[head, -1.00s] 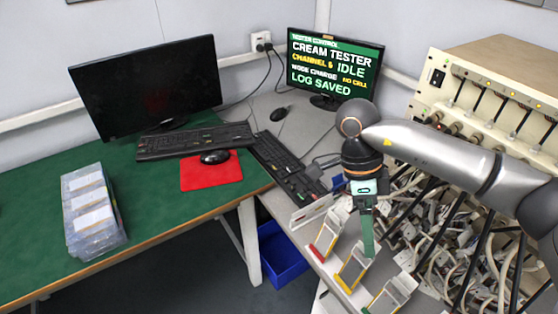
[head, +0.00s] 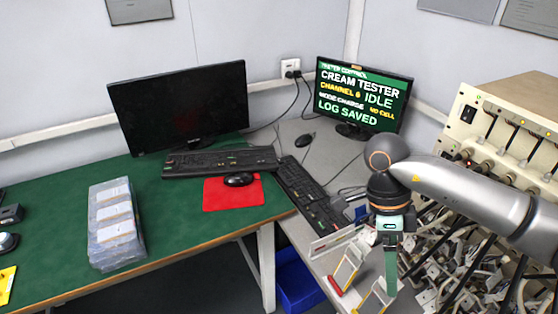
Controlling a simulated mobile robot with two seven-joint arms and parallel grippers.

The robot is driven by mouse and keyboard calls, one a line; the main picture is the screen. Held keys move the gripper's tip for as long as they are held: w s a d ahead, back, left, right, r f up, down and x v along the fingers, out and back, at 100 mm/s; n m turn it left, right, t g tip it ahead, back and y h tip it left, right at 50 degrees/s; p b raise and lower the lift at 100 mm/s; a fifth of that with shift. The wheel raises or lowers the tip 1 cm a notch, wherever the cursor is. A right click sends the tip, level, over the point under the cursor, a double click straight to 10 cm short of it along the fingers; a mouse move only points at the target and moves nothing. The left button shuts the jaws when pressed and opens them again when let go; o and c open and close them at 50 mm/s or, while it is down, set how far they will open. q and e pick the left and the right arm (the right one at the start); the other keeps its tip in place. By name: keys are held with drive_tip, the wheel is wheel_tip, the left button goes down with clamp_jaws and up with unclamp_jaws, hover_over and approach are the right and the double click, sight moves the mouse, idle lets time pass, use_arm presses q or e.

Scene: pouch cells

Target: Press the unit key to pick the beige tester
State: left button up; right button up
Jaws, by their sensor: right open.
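The beige tester (head: 473,88) stands at the right, a cream box with a row of cables and clips on its front, partly hidden by my right arm. The control monitor (head: 361,97) reads "TESTER CONTROL, CREAM TESTER, CHANNEL 6, IDLE, MODE CHARGE, NO CELL, LOG SAVED". A black keyboard (head: 300,186) with a few coloured keys near its front end lies before it; I cannot tell which key is the unit key. My right gripper (head: 390,281) points down, open, right of the keyboard's front end, apart from it in the picture. My left gripper is out of view.
Small cell holders (head: 347,268) stand at the grey bench's front edge, with tangled cables (head: 450,258) to the right. A blue bin (head: 298,282) sits below.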

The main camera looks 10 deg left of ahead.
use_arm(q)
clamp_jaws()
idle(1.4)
